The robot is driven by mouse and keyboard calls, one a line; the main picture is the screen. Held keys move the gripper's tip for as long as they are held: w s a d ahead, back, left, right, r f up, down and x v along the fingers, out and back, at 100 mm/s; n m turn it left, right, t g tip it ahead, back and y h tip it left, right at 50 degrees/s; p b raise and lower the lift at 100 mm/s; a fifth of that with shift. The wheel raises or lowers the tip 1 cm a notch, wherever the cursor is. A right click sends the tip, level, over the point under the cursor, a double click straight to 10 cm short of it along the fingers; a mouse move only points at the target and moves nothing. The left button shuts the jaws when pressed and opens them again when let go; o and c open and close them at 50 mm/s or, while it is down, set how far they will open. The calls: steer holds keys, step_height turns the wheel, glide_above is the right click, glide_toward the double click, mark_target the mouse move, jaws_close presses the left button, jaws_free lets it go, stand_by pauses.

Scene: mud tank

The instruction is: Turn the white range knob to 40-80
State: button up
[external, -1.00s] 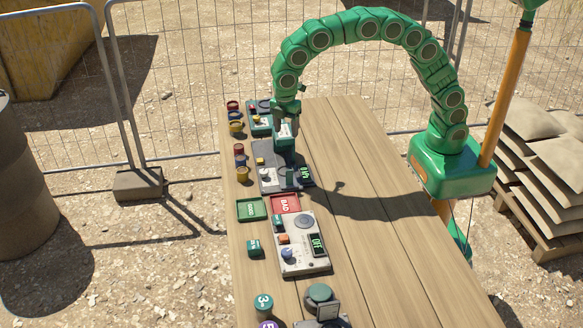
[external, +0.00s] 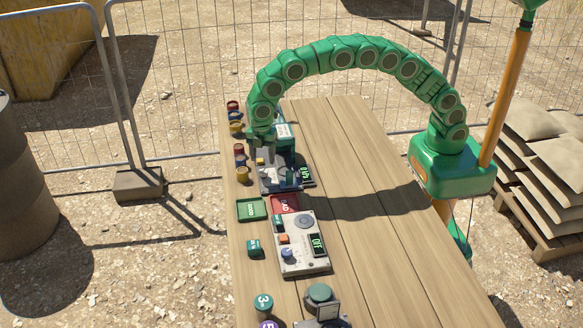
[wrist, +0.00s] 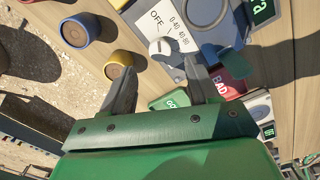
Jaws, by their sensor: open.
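The white range knob (wrist: 160,47) shows in the wrist view on the light panel of a grey device (wrist: 208,14). The labels OFF, 0-40 and 40-80 are printed beside it. Which label the knob points to is too small to tell. My gripper (wrist: 162,68) is open, its two fingers apart on either side of the knob in the picture, with nothing between them. In the external view my gripper (external: 262,148) hangs over the left part of the same device (external: 268,189); there the knob is hard to make out. Contact with the knob cannot be told.
A lit display (wrist: 262,9) is on the device. Yellow (wrist: 119,65) and blue (wrist: 80,30) round pieces lie at its left. A green GOOD tray (external: 251,209) and a red BAD tray (external: 285,203) lie nearer the camera, before another device (external: 301,262). The table's right side is clear.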

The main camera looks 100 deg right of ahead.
mark_target(264, 171)
step_height(264, 171, down, 6)
steer(key=shift+r, duration=0.1)
steer(key=shift+c, duration=0.2)
steer(key=c, duration=1)
